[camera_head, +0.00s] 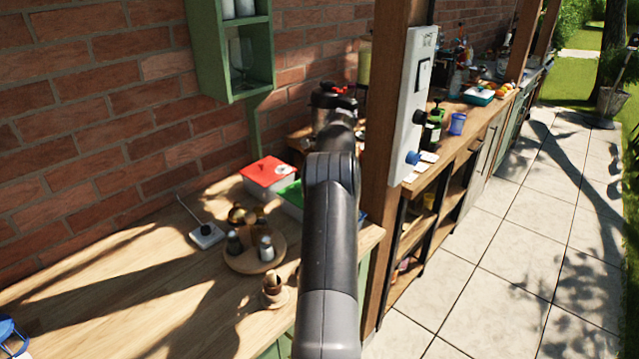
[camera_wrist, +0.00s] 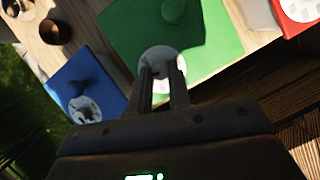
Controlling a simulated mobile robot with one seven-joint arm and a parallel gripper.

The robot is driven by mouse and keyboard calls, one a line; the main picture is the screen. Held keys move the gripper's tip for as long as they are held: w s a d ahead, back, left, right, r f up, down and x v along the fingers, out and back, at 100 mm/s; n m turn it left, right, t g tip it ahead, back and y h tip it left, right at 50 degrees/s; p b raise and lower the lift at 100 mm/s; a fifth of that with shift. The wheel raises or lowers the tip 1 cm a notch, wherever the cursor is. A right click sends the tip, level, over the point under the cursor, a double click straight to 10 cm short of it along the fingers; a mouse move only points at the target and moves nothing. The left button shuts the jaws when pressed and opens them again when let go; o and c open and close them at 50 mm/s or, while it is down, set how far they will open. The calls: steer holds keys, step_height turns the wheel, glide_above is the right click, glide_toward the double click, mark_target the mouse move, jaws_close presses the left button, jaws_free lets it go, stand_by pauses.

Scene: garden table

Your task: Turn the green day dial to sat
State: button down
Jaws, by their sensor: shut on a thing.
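The green day dial (camera_wrist: 163,54) is a pale round disc on a green panel (camera_wrist: 125,37) in the wrist view. My gripper (camera_wrist: 163,76) has both fingers over the disc, close together and shut on the dial's middle. The fingers hide the part between them and much of the disc's face, so I cannot read which day it shows. In the head view the green panel (camera_head: 289,196) shows only as a strip beside my arm; the dial and my gripper are hidden there.
A blue panel with a blue knob and pale dial (camera_wrist: 85,108) lies left of the green one. A red one (camera_wrist: 282,20) lies to the right, seen also in the head view (camera_head: 267,172). A wooden tray with shakers (camera_head: 258,262) stands nearby. The front-left counter is mostly clear.

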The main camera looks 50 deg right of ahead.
steer(key=c, duration=1.3)
jaws_free()
steer(key=v, duration=0.7)
steer(key=shift+r, duration=0.25)
